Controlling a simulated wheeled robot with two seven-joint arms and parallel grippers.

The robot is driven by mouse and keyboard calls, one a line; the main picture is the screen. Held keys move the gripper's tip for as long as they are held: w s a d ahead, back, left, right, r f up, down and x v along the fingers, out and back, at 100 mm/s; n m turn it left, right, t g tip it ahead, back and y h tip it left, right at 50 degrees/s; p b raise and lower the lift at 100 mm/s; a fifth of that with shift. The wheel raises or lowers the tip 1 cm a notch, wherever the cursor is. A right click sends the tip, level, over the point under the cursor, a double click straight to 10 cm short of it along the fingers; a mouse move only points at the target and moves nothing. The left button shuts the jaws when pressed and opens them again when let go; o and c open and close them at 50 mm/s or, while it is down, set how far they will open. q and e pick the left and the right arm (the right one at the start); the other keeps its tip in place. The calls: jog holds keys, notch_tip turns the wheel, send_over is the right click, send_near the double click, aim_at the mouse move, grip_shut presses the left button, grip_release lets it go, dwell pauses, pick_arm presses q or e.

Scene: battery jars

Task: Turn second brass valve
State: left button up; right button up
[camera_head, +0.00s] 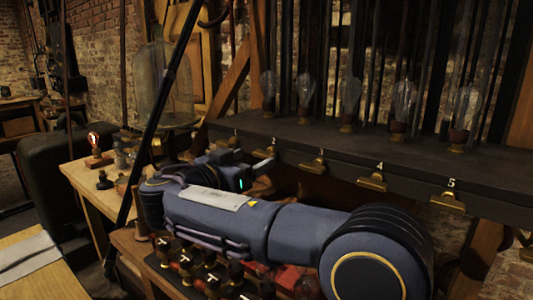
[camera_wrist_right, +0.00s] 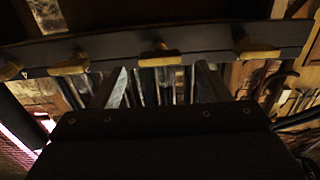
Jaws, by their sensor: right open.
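Brass valves sit along the front of a dark shelf with number labels above them. The second brass valve (camera_head: 265,152) is in the head view, just beyond my right gripper (camera_head: 262,167). The third (camera_head: 313,164), fourth (camera_head: 372,182) and fifth (camera_head: 450,201) valves are to its right, and the first (camera_head: 233,141) is to its left. In the right wrist view, my right gripper (camera_wrist_right: 162,82) is open, with its fingers apart. One brass valve (camera_wrist_right: 160,56) shows between and beyond the fingertips; contact cannot be told. My left gripper is not in view.
The dark shelf (camera_head: 490,172) carries several glass bulbs (camera_head: 350,100). A wooden bench (camera_head: 90,185) with a glass dome (camera_head: 160,90) is at the left. A wooden brace (camera_head: 235,80) rises behind the gripper.

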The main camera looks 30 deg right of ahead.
aim_at(261, 155)
jog(key=x, duration=0.5)
jog(key=shift+d, duration=0.2)
jog(key=c, duration=1)
